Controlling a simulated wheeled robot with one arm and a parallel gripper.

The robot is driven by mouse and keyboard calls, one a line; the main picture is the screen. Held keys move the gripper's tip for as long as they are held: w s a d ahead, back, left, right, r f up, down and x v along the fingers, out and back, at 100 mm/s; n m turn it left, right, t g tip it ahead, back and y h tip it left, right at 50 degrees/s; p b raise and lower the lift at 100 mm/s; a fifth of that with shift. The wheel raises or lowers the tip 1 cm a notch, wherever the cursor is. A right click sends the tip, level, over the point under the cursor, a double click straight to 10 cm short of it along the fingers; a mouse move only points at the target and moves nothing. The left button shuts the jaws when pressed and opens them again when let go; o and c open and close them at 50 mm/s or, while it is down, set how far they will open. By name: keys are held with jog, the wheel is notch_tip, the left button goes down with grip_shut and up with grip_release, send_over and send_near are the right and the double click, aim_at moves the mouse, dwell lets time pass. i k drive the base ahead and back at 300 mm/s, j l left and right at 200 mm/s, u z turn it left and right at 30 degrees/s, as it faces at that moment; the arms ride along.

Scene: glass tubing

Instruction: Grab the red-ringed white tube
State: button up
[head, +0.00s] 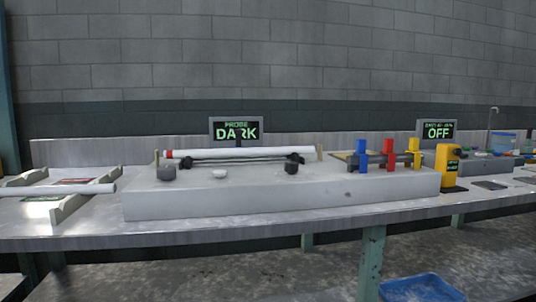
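The white tube with a red ring (240,153) lies level across the raised grey block (250,203) in the head view. Its red ring is at the left end. It rests above thin dark rods with black knobs near it. Another white tube (60,189) without a visible red ring lies on a low rack (88,205) at the far left. My gripper is not in view.
Blue, red and yellow clamps (388,153) stand on the block's right part, beside a yellow device (448,166). A sign reading DARK (236,131) stands behind the tube, and one reading OFF (437,131) stands at right. A blue bin (420,288) sits below the bench.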

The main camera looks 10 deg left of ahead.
aim_at(213, 152)
jog(key=k+j+z, duration=0.1)
jog(key=j+z, duration=0.15)
jog(key=k+j+z, duration=0.15)
jog(key=j+z, duration=0.15)
jog(key=j, duration=0.2)
jog(key=k+j+z, duration=0.5)
jog(key=i+j, duration=0.1)
